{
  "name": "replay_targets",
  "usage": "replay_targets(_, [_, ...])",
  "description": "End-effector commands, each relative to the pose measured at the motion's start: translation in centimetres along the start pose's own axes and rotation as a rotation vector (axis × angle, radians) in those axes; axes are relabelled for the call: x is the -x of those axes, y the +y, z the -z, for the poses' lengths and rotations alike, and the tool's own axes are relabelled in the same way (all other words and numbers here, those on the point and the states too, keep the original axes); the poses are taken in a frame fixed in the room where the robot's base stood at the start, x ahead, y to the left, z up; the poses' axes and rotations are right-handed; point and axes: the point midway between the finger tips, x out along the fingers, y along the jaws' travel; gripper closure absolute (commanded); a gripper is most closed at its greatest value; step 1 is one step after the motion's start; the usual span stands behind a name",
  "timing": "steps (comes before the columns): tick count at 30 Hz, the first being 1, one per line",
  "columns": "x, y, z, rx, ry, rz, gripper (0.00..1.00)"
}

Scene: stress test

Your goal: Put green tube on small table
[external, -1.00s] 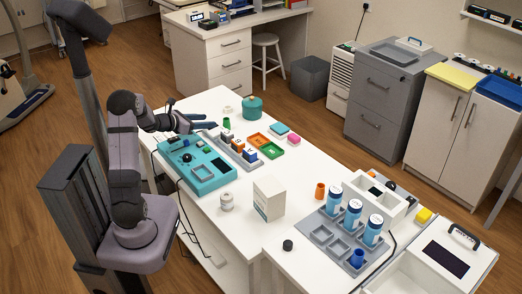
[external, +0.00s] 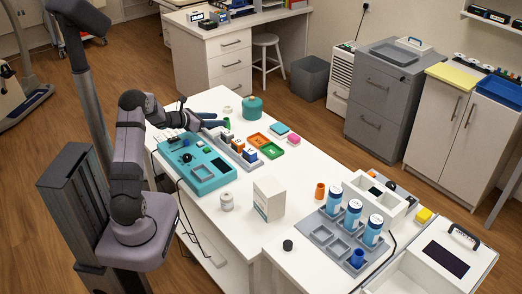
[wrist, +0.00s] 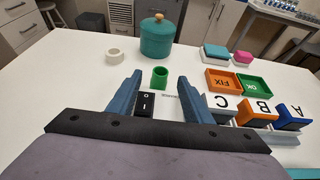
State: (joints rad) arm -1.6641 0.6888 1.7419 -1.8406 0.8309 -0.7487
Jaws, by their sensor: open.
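The green tube (external: 227,122) is a short, open-topped cylinder standing upright on the long white table (external: 205,104). It also shows in the wrist view (wrist: 160,74). My gripper (external: 218,121) is open, its two blue fingers pointing at the tube. In the wrist view the tube stands centred ahead, between the lines of the fingertips (wrist: 159,82), with visible space on both sides. A second white table (external: 290,262) adjoins at the front right; I cannot tell which surface is the small table.
A teal lidded pot (external: 252,107) and a white ring (wrist: 115,56) stand behind the tube. Lettered blocks (external: 238,146) and orange and green trays (external: 271,149) lie to the right. A teal console (external: 205,180) sits below my arm. A white box (external: 269,199) stands farther forward.

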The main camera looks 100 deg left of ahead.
Motion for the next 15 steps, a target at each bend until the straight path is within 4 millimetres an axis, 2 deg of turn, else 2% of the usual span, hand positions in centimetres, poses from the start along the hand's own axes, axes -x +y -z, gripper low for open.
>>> replay_targets(3, [-0.8,0.0,0.0,0.001,0.000,0.000,0.54])
replay_targets(10, [-1.4,0.0,0.0,0.001,0.001,0.000,0.54])
replay_targets(15, [-3.3,-0.2,0.1,0.002,0.001,0.001,0.54])
